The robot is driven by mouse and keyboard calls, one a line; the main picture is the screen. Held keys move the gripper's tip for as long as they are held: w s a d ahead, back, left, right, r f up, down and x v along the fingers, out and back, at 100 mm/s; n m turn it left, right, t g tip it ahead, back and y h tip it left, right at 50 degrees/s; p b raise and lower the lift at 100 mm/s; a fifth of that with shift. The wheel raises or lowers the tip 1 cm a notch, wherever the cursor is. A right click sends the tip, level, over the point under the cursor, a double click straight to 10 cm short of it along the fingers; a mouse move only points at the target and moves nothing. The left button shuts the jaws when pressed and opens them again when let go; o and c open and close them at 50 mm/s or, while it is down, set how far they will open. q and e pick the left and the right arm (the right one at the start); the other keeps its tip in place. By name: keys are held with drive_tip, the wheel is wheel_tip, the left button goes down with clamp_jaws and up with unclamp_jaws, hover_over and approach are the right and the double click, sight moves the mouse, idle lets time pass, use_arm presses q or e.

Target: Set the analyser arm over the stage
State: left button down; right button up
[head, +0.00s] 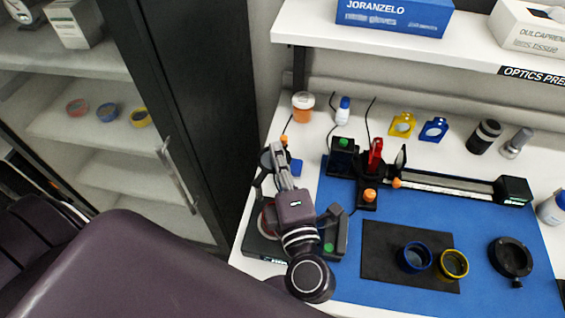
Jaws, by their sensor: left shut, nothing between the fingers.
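A dark instrument (258,247) with a green button stands at the left of the bench, largely behind my left gripper. A reddish round part, perhaps its stage, shows just left of my gripper body. A dark arm-like piece (258,177), perhaps the analyser arm, rises at the instrument's left, with its head beside my fingers. My left gripper (277,150) is shut and empty, its fingers pointing away from me. I cannot tell whether the fingers touch the dark piece. My right gripper is out of view.
A blue mat (350,285) carries an optical rail (450,186), a black pad (380,274) with blue and yellow rings, and a black ring mount (511,257). A glass cabinet (90,130) is at left.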

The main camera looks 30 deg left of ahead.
use_arm(q)
drive_tip(key=shift+x, duration=1.2)
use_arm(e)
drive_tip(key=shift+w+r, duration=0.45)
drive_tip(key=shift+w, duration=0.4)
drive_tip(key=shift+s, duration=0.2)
use_arm(q)
drive_tip(key=shift+d+p, duration=0.1)
drive_tip(key=shift+p, duration=0.2)
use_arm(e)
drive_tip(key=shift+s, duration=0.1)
